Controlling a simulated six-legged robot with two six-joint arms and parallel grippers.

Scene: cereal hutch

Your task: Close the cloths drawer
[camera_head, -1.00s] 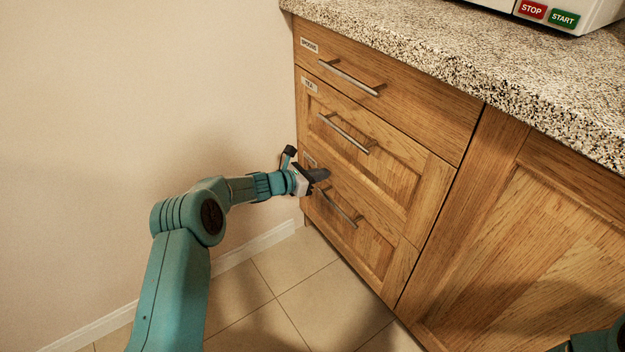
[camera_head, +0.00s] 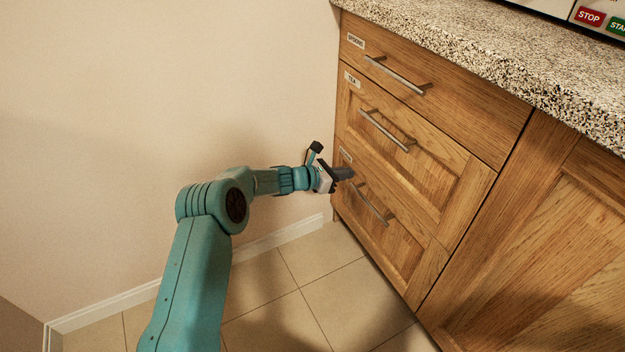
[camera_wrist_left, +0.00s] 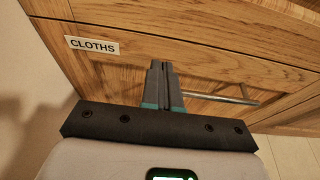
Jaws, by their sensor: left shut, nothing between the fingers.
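The cloths drawer (camera_head: 400,245) is the lowest of three wooden drawers in the head view. Its front looks flush with the cabinet, with no gap that I can make out. Its bar handle (camera_head: 371,205) also shows in the left wrist view (camera_wrist_left: 222,99), beside the label reading CLOTHS (camera_wrist_left: 92,46). My left gripper (camera_head: 350,173) is shut and empty at the upper left part of this drawer front, left of the handle. In the left wrist view its fingertips (camera_wrist_left: 161,64) are close to the wood; I cannot tell whether they touch. My right gripper is not in view.
Above are the tea drawer (camera_head: 452,178) and the top drawer (camera_head: 470,112), both looking closed. A speckled countertop (camera_head: 480,45) overhangs them. A cabinet door (camera_head: 545,250) is at right. A plain wall (camera_head: 150,120) stands at left; the tiled floor (camera_head: 290,300) is clear.

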